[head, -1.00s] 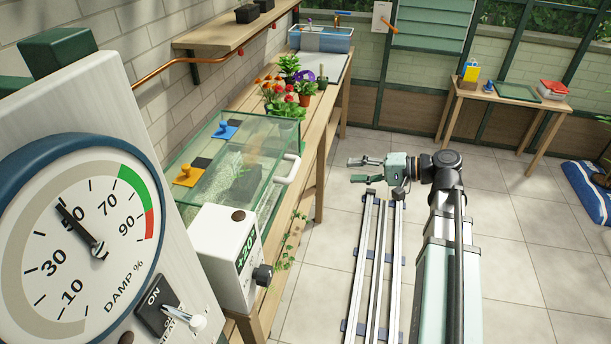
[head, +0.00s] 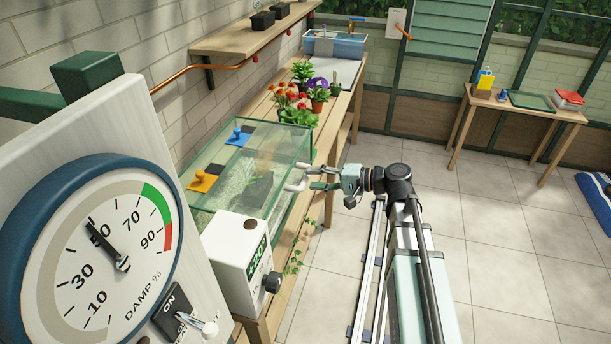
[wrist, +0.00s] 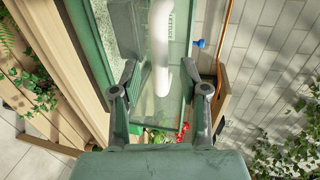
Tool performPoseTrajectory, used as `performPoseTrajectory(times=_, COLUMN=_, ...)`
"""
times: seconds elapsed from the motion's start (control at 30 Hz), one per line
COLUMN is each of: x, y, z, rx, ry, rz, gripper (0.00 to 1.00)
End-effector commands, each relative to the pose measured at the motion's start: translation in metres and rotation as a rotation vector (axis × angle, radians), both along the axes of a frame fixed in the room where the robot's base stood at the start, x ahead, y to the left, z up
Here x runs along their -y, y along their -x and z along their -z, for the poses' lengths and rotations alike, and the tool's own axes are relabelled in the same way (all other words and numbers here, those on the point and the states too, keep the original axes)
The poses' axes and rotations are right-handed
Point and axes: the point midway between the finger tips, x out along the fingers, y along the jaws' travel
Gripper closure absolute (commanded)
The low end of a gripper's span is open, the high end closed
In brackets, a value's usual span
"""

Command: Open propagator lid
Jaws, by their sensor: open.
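The propagator (head: 224,218) is a green-tinted clear box on the wooden bench, with plants visible inside. Its clear lid (head: 262,146) lies flat over the top, closed. A white bar handle (head: 297,186) sticks out at the lid's front right edge. My gripper (head: 309,175) is open in front of this handle, with its fingers pointing left toward the box. In the wrist view, the white handle (wrist: 161,45) shows between the two spread fingers of my gripper (wrist: 157,70). I cannot tell whether a finger touches it.
An orange knob (head: 203,180) and a blue knob (head: 238,137) are on the propagator's top. Potted flowers (head: 298,105) stand behind it. A white control box (head: 238,262) and a large damp gauge (head: 100,245) are in front. The tiled floor (head: 440,240) to the right is open.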

Motion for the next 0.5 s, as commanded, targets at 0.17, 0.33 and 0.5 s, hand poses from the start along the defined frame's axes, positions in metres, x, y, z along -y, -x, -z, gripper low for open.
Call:
performPoseTrajectory(times=0.17, x=-0.023, y=-0.006, z=0.004, rx=-0.001, ry=0.0, rz=-0.003, gripper=0.56)
performPoseTrajectory(times=0.33, x=-0.031, y=-0.008, z=0.007, rx=0.0, ry=0.0, rz=0.0, gripper=0.56)
performPoseTrajectory(times=0.5, x=-0.033, y=-0.009, z=0.007, rx=0.0, ry=0.0, rz=0.0, gripper=0.56)
